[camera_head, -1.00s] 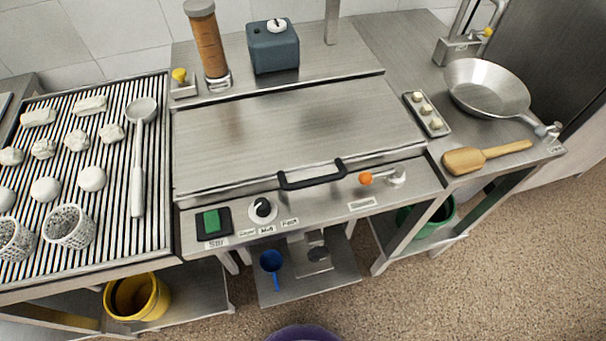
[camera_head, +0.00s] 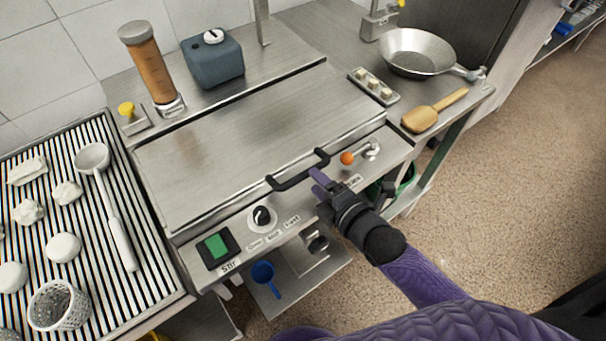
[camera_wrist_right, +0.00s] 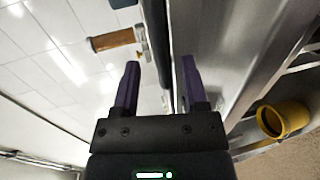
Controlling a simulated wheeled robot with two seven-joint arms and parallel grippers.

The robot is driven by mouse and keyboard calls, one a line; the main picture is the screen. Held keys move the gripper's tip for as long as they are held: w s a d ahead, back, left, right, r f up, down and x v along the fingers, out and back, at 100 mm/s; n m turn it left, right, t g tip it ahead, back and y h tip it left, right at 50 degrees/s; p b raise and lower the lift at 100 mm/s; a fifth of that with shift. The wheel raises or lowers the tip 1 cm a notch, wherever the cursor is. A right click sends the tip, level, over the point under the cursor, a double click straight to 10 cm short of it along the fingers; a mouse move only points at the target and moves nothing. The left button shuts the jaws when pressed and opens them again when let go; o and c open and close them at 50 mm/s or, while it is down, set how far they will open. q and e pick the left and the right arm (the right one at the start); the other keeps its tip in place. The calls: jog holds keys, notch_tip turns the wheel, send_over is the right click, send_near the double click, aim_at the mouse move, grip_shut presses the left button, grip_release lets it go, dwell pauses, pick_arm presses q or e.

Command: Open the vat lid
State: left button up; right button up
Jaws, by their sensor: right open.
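The vat lid (camera_head: 245,137) is a flat steel cover, lying shut on the vat. Its black bar handle (camera_head: 298,171) runs along the front edge. My right gripper (camera_head: 319,183) comes in from the lower right, its purple fingers close to the right part of the handle; I cannot tell whether they touch it. My left gripper is in no frame.
An orange-knobbed lever (camera_head: 348,158), a black dial (camera_head: 262,216) and a green stir button (camera_head: 216,245) sit on the front panel. A pan (camera_head: 418,50) and a wooden spatula (camera_head: 433,111) lie right. A blue container (camera_head: 212,62) stands behind the lid. Perforated basket (camera_head: 57,305) is lower left.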

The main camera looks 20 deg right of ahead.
jog(key=x, duration=0.4)
jog(key=shift+w+b, duration=0.1)
jog(key=shift+b, duration=0.3)
grip_shut()
jog(key=shift+f, duration=0.1)
dwell(0.9)
